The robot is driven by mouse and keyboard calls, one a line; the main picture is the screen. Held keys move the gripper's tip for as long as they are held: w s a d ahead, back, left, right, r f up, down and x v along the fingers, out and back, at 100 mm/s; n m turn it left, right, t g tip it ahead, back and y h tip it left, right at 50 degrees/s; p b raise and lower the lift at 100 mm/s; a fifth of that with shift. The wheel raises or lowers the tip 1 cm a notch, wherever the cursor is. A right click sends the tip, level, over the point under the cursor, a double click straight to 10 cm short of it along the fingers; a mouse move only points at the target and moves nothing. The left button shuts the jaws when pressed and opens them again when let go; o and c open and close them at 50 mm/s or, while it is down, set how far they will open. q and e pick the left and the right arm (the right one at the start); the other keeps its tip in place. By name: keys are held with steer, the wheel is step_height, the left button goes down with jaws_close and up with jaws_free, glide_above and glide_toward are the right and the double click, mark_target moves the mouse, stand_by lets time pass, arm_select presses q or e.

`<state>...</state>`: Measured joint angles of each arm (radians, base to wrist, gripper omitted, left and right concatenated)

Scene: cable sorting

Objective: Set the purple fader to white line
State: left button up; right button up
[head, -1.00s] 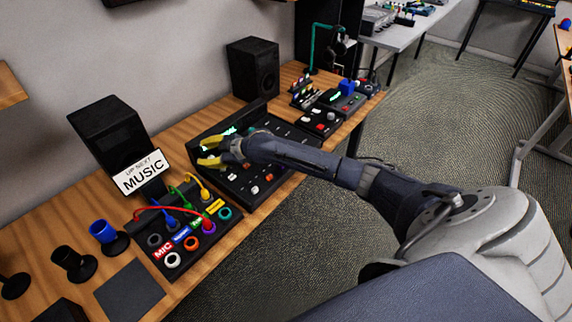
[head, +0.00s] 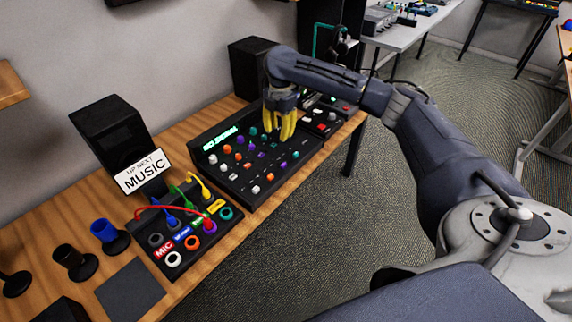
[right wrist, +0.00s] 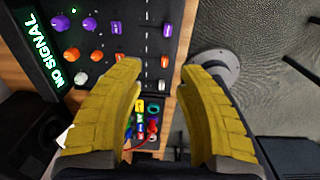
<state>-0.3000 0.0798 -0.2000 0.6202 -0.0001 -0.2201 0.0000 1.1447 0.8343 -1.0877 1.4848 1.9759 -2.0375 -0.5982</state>
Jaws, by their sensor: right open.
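The black mixer (head: 222,172) stands on the wooden desk with rows of coloured knobs and a front row of fader caps. The purple fader (head: 283,164) sits between the orange and teal caps; it also shows in the right wrist view (right wrist: 166,30), beyond my fingertips. Small pale marks show on the panel, but I cannot tell which is the white line. My right gripper (head: 284,136) points down above the mixer's far right part, its yellow fingers apart and empty. The right wrist view also shows the open fingers (right wrist: 160,72). My left gripper is out of view.
A patch box with plugged cables (head: 205,240) stands nearer on the desk. Smaller devices (head: 322,122) lie beyond the mixer.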

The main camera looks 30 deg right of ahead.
steer(key=d, duration=0.1)
glide_toward(283, 164)
steer(key=shift+h, duration=0.3)
step_height(283, 164, down, 10)
steer(key=shift+w+a+f, duration=0.1)
steer(key=shift+w+a, duration=0.05)
stand_by(0.4)
steer(key=shift+o, duration=0.3)
jaws_close()
